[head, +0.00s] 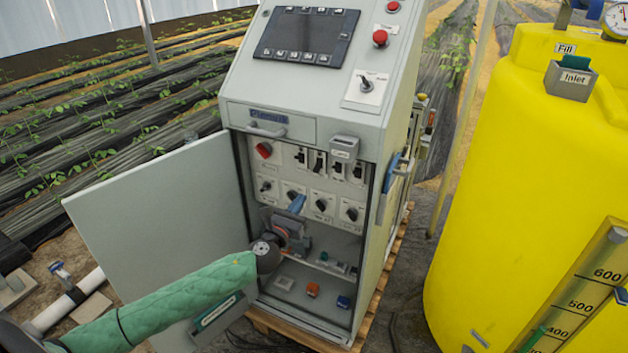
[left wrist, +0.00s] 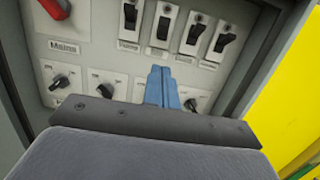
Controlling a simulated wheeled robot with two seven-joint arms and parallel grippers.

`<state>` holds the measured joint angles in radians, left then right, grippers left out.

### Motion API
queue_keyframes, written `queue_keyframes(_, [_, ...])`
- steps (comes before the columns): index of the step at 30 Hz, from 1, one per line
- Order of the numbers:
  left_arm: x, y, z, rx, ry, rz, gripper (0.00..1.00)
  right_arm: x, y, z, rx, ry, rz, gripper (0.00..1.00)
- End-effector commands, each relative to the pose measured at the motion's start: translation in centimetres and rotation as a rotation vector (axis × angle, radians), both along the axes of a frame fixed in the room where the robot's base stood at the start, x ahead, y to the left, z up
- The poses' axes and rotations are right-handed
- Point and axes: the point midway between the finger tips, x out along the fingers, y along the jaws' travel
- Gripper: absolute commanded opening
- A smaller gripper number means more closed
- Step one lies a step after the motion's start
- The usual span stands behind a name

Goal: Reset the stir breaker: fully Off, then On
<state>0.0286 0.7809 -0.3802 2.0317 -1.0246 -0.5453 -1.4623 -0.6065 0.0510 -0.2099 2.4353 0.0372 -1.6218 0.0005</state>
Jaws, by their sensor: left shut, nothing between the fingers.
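A row of several black breaker switches shows in the upper panel of the open cabinet (head: 225,85). In the left wrist view, a far-left breaker (left wrist: 130,17), a second breaker (left wrist: 163,24), a third breaker (left wrist: 196,33) and a far-right breaker (left wrist: 227,40) stand above small labels. The labels are too blurred to tell which is stir, and lever positions are unclear. My left gripper (head: 298,203) is inside the doorway, before the row of knobs and below the breakers. Its blue fingers (left wrist: 161,86) are shut and empty, pointing up toward the second breaker, apparently apart from it. My right gripper is not in view.
The red Mains switch (left wrist: 56,8) is left of the breakers, with black rotary knobs (left wrist: 60,82) below. The cabinet door (head: 150,210) hangs open at left. A yellow tank (head: 510,150) stands at right. Small parts lie on the cabinet's lower shelf.

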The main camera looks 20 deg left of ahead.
Motion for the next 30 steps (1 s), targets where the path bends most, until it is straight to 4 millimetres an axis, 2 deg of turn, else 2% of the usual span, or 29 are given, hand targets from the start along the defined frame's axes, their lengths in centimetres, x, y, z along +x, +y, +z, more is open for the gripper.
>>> queue_keyframes(14, [0.4, 0.0, 0.2, 0.006, 0.0, 0.003, 0.0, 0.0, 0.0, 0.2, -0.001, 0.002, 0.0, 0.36])
queue_keyframes(20, [2.3, 0.0, 0.7, 0.005, -0.001, 0.004, 0.0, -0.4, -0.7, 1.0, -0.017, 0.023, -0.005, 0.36])
queue_keyframes(27, [5.8, -0.2, 1.3, 0.004, 0.0, 0.005, 0.0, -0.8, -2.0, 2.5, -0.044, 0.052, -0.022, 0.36])
queue_keyframes(30, [7.2, -0.2, 1.6, 0.005, 0.0, 0.004, 0.0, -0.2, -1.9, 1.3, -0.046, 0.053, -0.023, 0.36])
